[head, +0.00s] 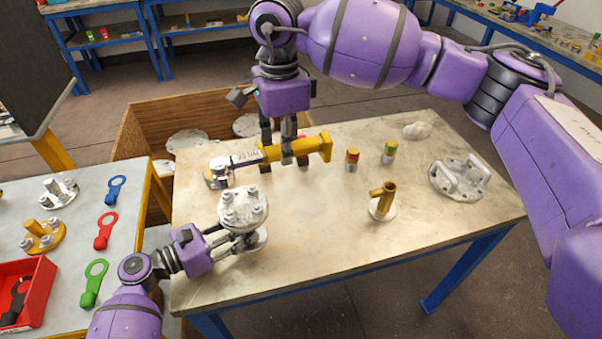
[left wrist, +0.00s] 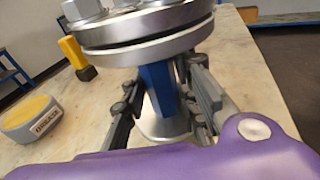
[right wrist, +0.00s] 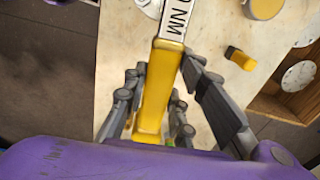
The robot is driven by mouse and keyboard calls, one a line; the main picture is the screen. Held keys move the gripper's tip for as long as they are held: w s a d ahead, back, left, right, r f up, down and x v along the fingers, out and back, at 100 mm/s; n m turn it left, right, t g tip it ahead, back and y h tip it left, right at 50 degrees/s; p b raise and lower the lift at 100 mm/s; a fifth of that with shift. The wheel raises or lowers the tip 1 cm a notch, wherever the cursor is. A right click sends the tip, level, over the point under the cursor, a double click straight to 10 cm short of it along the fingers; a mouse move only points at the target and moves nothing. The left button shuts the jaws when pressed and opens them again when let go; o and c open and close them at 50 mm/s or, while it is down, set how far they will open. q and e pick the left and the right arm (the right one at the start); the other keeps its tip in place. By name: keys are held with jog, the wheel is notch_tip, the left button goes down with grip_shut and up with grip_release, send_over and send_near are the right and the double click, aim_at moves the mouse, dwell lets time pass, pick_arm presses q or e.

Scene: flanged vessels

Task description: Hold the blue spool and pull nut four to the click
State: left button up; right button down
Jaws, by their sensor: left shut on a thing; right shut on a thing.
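The spool stands upright near the table's front left. Its pale round flange (head: 243,208) has several nuts on top. In the left wrist view its blue neck (left wrist: 160,88) is between the fingers of my left gripper (head: 226,238), shut on it below the stacked flanges (left wrist: 145,38). My right gripper (head: 285,160) is shut on the yellow handle of a torque wrench (head: 315,148), labelled in Nm. The handle also shows in the right wrist view (right wrist: 157,85). The wrench head (head: 219,166) points left, beyond the flange and apart from it. Nut numbers are not readable.
A yellow-topped grey puck (left wrist: 30,118) stands near the wrench head. Two banded cylinders (head: 352,158) (head: 389,152), a brass fitting (head: 382,201) and a handled flange (head: 459,180) occupy the right side. The front middle is clear. A wooden crate (head: 135,138) stands behind.

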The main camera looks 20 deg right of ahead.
jog(key=shift+w+a+r+m, duration=0.2)
jog(key=shift+w+r+m, duration=0.1)
jog(key=shift+w+m, duration=0.1)
jog(key=shift+f, duration=2.15)
jog(key=shift+f, duration=0.1)
jog(key=shift+f, duration=1.1)
